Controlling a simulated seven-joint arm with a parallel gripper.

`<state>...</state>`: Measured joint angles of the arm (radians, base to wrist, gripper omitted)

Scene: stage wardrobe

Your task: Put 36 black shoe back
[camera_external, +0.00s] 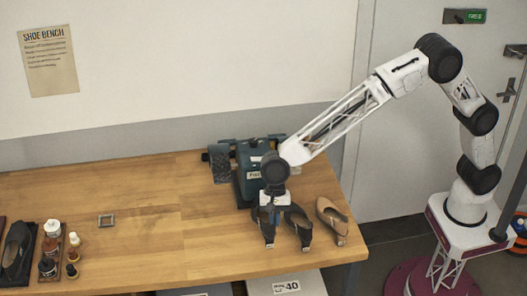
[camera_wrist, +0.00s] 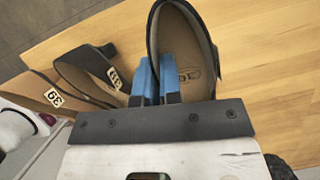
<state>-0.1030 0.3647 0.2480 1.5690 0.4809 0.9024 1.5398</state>
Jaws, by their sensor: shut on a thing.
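My gripper (camera_external: 275,218) is low over the front right of the wooden bench. In the wrist view its blue fingers (camera_wrist: 157,82) are shut on the side wall of a black shoe (camera_wrist: 153,32), one finger inside and one outside. The shoe has a tan insole with a mark that I cannot read surely. The same black shoe (camera_external: 265,236) shows in the external view, partly behind the gripper; I cannot tell whether it touches the bench. Beside it stands another black shoe (camera_external: 298,227), whose tag is unclear in the wrist view (camera_wrist: 88,72).
A tan shoe (camera_external: 331,216), tagged 39 in the wrist view (camera_wrist: 38,92), stands near the right bench edge. A blue-green machine (camera_external: 247,160) is behind my gripper. Bottles (camera_external: 52,250) and a dark shoe (camera_external: 15,250) are at far left.

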